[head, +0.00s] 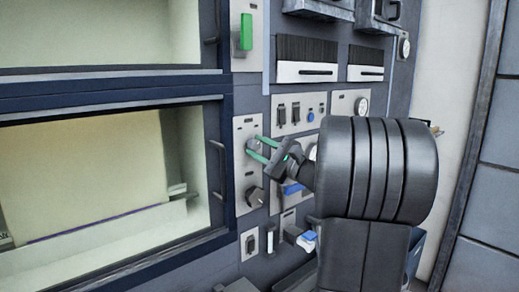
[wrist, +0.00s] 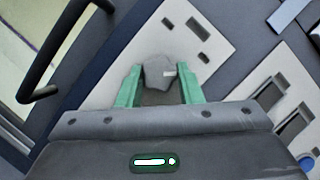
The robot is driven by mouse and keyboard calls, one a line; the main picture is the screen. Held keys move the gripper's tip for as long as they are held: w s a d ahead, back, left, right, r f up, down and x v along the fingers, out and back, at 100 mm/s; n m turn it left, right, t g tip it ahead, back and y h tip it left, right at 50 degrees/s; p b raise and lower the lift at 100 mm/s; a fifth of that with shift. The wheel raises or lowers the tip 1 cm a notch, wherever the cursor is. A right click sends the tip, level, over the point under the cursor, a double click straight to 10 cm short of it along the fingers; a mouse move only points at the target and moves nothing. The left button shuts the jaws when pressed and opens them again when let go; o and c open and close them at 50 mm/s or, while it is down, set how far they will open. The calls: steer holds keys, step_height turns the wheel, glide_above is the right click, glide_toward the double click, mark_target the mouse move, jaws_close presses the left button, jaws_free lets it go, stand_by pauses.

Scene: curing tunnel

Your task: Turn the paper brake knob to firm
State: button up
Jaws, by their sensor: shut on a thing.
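A grey knob (wrist: 158,71) sits on a pale panel plate (wrist: 190,35) in the wrist view, with a short white mark on its right side. My gripper (wrist: 160,80) has its two green fingers on either side of the knob and is shut on it. In the head view my gripper (head: 252,149) reaches left to the upper knob on the narrow pale plate (head: 242,180); the fingers partly hide that knob. A second, dark knob (head: 255,196) is lower on the same plate, free of the gripper. The lettering is too small to read, so I cannot tell the knob's setting.
A dark bar handle (head: 217,170) stands out left of the plate, on the framed window; it also shows in the wrist view (wrist: 62,50). A plate with switches and a blue button (head: 310,116) is to the right. A green switch (head: 246,32) is above.

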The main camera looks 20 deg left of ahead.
steer(key=shift+f+m, duration=0.1)
steer(key=shift+m, duration=0.2)
steer(key=o, duration=1)
steer(key=b+v, duration=0.3)
steer(key=v, duration=1.1)
steer(key=shift+f, duration=0.1)
steer(key=shift+a, duration=0.15)
steer(key=p+x, duration=0.3)
steer(key=x, duration=1.1)
steer(key=shift+d, duration=0.25)
